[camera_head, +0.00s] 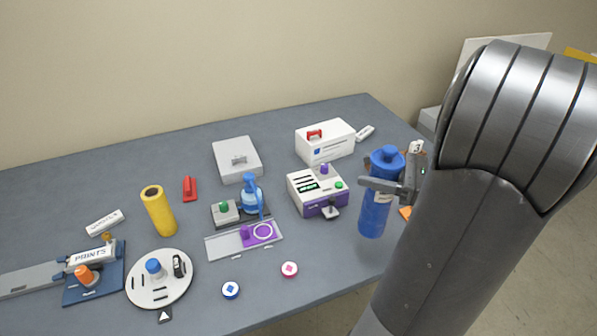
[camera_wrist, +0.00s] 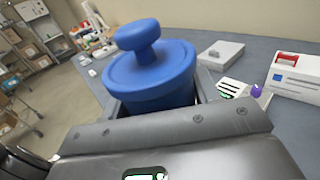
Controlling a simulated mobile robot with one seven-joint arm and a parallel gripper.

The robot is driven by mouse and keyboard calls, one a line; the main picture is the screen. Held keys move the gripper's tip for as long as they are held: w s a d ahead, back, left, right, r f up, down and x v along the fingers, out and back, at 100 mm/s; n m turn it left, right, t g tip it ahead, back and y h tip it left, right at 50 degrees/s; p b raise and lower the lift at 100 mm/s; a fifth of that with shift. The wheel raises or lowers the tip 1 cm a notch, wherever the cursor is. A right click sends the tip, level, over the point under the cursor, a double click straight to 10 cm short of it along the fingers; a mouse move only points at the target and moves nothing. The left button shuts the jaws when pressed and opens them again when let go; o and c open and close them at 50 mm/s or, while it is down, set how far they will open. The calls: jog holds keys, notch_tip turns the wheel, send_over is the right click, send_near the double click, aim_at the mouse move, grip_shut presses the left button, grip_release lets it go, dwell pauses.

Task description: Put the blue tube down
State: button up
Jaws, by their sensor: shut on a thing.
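The blue tube (camera_head: 374,210) is a blue cylinder with a knobbed cap. It stands about upright near the right edge of the grey table in the head view. My gripper (camera_head: 381,186) is shut around its upper part, just below the cap. In the wrist view the tube's blue cap (camera_wrist: 150,65) fills the middle, between the jaws (camera_wrist: 160,104). The tube's lower end appears over or at the table's right front edge; I cannot tell whether it touches the table. My arm hides part of the table edge behind it.
A white and purple device (camera_head: 318,192) stands left of the tube, with a white box (camera_head: 325,141) behind it. A yellow roll (camera_head: 158,211), a round white plate (camera_head: 160,290) and a blue pump bottle (camera_head: 251,196) stand further left. Bare tabletop (camera_head: 325,245) lies left of the tube.

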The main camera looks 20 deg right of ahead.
jog(key=w+a, duration=0.6)
jog(key=w, duration=0.4)
jog(key=w+a+g+y, duration=0.1)
jog(key=w+a, duration=0.4)
jog(key=w, duration=0.5)
jog(key=w+a, duration=0.6)
jog(key=w, duration=0.4)
jog(key=w+a+n, duration=0.1)
jog(key=w+a, duration=0.4)
jog(key=a, duration=0.7)
jog(key=w+a, duration=0.5)
jog(key=a, duration=0.7)
jog(key=w+a+f, duration=0.2)
jog(key=a+f, duration=0.8)
jog(key=a, duration=0.1)
jog(key=shift+a+f+g, duration=0.25)
jog(key=shift+g, duration=0.15)
